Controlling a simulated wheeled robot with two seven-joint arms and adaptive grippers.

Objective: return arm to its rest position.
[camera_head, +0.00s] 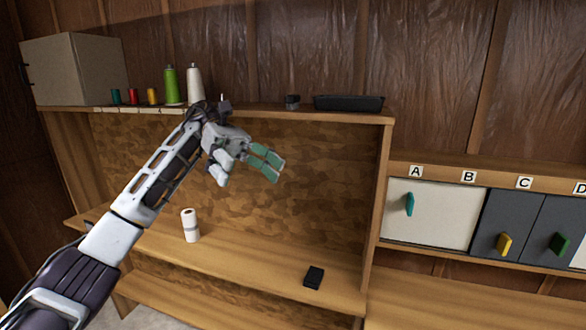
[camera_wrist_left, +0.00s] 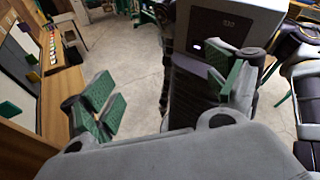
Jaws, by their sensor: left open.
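My left arm comes in from the left in the head view, raised and reaching out in front of the wooden shelf unit. My left gripper (camera_head: 262,163) is open and empty, with green-padded fingers pointing right. It hangs in the air in front of the brown patterned back panel, below the top shelf and above the lower shelf board. The left wrist view shows its fingers spread wide apart (camera_wrist_left: 168,92) with nothing between them. My right gripper is in neither view.
The top shelf (camera_head: 255,110) holds thread spools, a grey cabinet (camera_head: 72,70) and a black tray (camera_head: 348,103). A white roll (camera_head: 190,225) and a black box (camera_head: 314,277) are on the lower board. Lettered doors, including a white one (camera_head: 445,215), are at right. The wrist view shows open floor (camera_wrist_left: 130,60).

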